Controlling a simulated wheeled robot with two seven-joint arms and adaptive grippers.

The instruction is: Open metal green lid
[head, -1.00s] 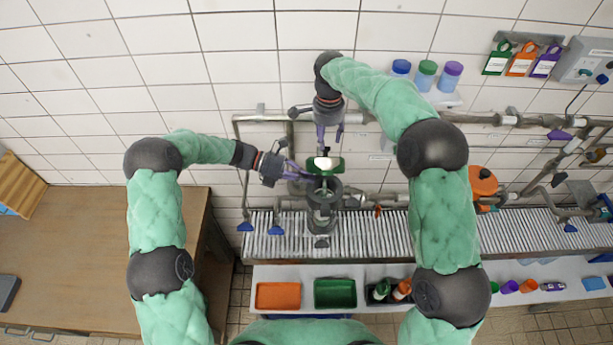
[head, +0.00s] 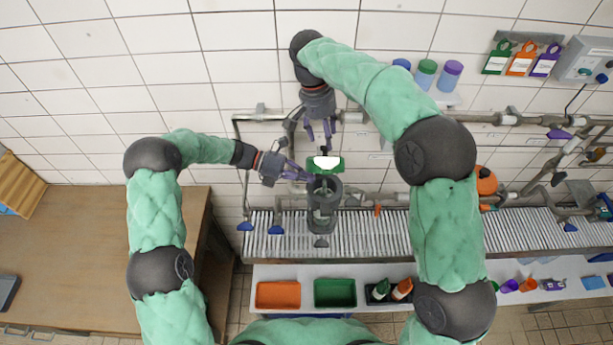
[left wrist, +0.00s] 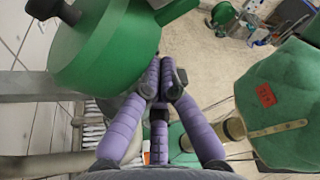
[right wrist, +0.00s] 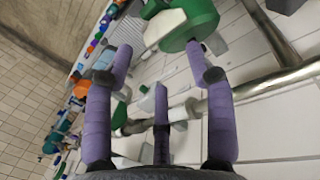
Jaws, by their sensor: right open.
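The green metal lid (head: 337,166) stands at the back of a grey cylindrical vessel (head: 322,210), whose dark mouth shows in front of it. The lid fills the upper left of the left wrist view (left wrist: 110,50) and shows at the top of the right wrist view (right wrist: 190,25). My left gripper (head: 305,174) is beside the lid, left of the vessel; its purple fingertips (left wrist: 158,70) are together by the lid's edge. Whether they touch it I cannot tell. My right gripper (head: 320,133) is open and empty, above and behind the lid; its fingers (right wrist: 160,55) are spread.
Grey pipes (head: 380,195) run along the wall around the vessel. A ribbed grey conveyor (head: 400,232) lies below. Orange (head: 278,294) and green (head: 335,293) trays stand on the front shelf. A wooden table (head: 90,260) is at left.

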